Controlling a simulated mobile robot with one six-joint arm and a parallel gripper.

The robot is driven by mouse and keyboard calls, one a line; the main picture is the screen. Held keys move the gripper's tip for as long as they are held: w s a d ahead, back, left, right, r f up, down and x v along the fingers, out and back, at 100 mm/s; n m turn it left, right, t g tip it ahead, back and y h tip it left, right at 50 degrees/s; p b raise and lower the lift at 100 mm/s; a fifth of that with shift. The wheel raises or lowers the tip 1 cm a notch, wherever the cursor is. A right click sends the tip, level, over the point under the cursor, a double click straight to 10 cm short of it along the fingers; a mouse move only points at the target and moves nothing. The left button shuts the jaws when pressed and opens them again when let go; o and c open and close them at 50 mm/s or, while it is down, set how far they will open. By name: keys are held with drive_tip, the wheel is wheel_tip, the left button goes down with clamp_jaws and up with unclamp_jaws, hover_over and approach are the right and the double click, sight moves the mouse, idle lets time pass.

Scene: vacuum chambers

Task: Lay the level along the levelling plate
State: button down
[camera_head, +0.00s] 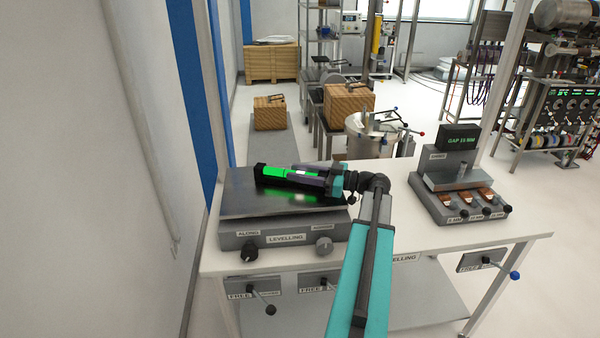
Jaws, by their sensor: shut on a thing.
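The level (271,171) is a dark bar with a bright green face. It lies over the middle of the levelling plate (240,200), pointing left to right with a slight tilt in the picture. A green reflection shows on the plate below it; I cannot tell whether the level touches the plate. My gripper (318,178) comes from the right and is shut on the level near its right end. The gripper hides that end. The plate sits on a grey base with two knobs and a LEVELLING label (287,239).
A gap gauge stand (460,187) with a display and copper-coloured blocks stands on the right of the white bench (390,243). Bench room between plate and stand is partly crossed by my arm. A wall and blue post are close on the left.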

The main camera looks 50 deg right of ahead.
drive_tip(key=shift+f, duration=0.1)
idle(0.3)
drive_tip(key=c, duration=1.3)
unclamp_jaws()
drive_tip(key=b+v, duration=0.3)
drive_tip(key=v, duration=0.8)
drive_tip(key=shift+s+d, duration=0.15)
drive_tip(key=shift+s, duration=0.35)
